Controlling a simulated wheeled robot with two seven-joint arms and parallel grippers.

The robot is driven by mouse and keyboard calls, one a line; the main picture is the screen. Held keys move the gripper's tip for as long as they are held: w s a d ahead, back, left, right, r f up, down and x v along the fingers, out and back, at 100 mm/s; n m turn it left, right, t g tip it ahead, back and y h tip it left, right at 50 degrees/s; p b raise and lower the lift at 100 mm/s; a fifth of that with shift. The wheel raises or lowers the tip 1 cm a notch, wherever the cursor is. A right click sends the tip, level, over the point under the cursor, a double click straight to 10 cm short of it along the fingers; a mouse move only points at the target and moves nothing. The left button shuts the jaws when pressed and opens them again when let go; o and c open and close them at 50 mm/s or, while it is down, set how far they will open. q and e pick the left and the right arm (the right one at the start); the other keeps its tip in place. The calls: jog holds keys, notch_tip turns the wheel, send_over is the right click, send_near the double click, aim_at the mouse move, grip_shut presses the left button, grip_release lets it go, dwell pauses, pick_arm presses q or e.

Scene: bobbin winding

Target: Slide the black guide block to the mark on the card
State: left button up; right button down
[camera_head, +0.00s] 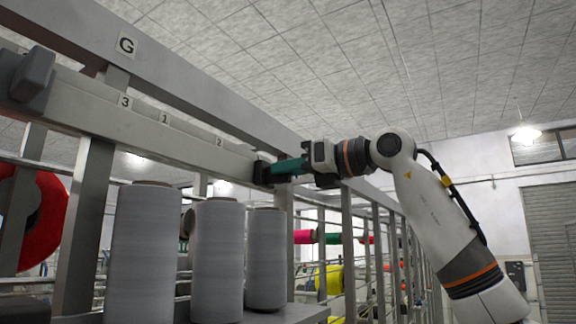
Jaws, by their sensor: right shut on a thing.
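The black guide block (261,174) sits on the lower grey rail (180,138), toward its right end. My right gripper (275,169) reaches in from the right and is shut on the block. Green fingers show at the block's right side, and the exact contact is small and dark. The rail carries small labels: 3 (126,103), 1 (165,118) and 2 (219,142), from left to right. The block is right of label 2. My left gripper is not in view.
A dark grey block (32,78) is on the rail's left end. Three grey thread cones (146,250) stand below the rail on a ledge. A red spool (45,215) is at the far left. The rail between label 2 and the black block looks clear.

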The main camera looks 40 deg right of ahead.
jog(key=shift+d+r, duration=0.1)
jog(key=shift+d, duration=0.05)
jog(key=c, duration=1.6)
grip_release()
jog(key=shift+o, duration=1.2)
jog(key=shift+d, duration=0.2)
jog(key=b+v, duration=0.3)
jog(key=v, duration=0.9)
jog(key=shift+b, duration=0.4)
